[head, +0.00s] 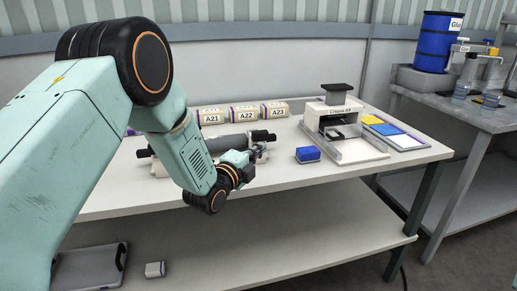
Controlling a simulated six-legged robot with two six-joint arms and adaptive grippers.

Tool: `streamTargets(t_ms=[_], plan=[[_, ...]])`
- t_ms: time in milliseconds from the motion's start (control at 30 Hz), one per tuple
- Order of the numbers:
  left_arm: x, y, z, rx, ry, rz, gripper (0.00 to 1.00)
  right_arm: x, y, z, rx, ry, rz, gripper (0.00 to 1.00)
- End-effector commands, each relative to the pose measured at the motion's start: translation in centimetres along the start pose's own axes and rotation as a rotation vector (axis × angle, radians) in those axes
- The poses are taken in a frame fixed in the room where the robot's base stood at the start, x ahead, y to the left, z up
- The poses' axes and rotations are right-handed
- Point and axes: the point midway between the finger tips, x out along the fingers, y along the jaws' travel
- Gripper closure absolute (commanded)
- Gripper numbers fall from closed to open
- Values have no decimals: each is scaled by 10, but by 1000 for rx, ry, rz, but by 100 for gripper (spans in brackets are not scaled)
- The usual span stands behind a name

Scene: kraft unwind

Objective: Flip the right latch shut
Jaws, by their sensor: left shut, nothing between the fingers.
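A dark grey roller (226,143) with black ends lies on a pale stand on the white table (330,182). My left arm comes in from the left and covers part of the roller and stand. My left gripper (259,154) is shut and empty, close to the near side of the roller's right end. The right latch cannot be told apart from the gripper and the dark roller end (263,136) there, so its position is unclear. Whether the gripper touches it cannot be told. My right gripper is out of view.
Behind the roller stand boxes A21 (210,117), A22 (244,114) and A23 (274,110). A blue box (307,154) and the crease machine (362,151) stand right of the gripper. The near table edge is clear. A blue drum (433,42) stands on another table.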

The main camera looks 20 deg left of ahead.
Motion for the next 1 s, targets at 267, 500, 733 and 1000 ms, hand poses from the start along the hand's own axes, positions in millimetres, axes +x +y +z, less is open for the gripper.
streamTargets(t_ms=[267, 500, 733, 1000], plan=[[-46, -2, 3, -3, -1, 1, 100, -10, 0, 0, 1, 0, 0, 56], [-78, -2, 2, -1, -2, -2, 100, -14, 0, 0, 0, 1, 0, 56], [-88, -2, 1, 0, 0, -3, 100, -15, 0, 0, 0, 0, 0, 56], [-88, -2, 0, 0, 1, -3, 100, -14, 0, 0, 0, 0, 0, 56]])
